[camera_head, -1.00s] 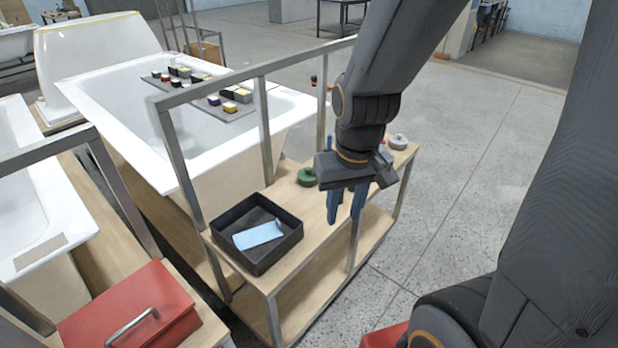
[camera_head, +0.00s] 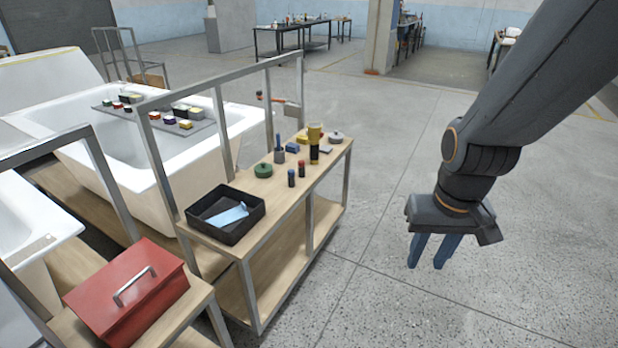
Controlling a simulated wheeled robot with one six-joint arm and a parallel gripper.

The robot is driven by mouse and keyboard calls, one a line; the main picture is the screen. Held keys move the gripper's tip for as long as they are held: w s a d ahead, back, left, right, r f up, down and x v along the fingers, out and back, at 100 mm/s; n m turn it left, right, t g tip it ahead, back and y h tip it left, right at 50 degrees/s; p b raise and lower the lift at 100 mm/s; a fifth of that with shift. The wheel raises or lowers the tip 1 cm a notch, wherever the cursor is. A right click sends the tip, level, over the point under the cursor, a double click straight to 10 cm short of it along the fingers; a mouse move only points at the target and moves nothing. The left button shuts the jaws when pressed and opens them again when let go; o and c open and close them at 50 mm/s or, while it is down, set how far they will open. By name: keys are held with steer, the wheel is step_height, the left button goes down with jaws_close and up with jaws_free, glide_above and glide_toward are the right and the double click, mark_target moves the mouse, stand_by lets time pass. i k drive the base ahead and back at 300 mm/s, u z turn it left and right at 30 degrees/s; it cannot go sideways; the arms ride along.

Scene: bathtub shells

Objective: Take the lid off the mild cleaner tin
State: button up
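Two low round tins stand on the wooden trolley top (camera_head: 235,250): a green one (camera_head: 263,171) near the middle and a grey one (camera_head: 335,137) at the far right end. Each has a small knob on top and looks closed. No label is readable, so I cannot tell which is the mild cleaner tin. My gripper (camera_head: 427,258) hangs over the floor to the right of the trolley, well apart from both tins. Its two blue fingers point down with a gap between them, and nothing is held.
A black tray (camera_head: 252,222) with a light blue cloth-like piece (camera_head: 228,215) sits at the trolley's near end. Small bottles (camera_head: 291,177) and a yellow-topped stack (camera_head: 314,140) stand between the tins. A metal rail (camera_head: 220,128) borders the left side. A red box (camera_head: 130,290) is nearer.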

mark_target(264, 167)
steer(key=z, duration=0.6)
steer(key=i, duration=1.9)
steer(key=u, duration=1.25)
steer(key=i, duration=0.95)
steer(key=u, duration=1)
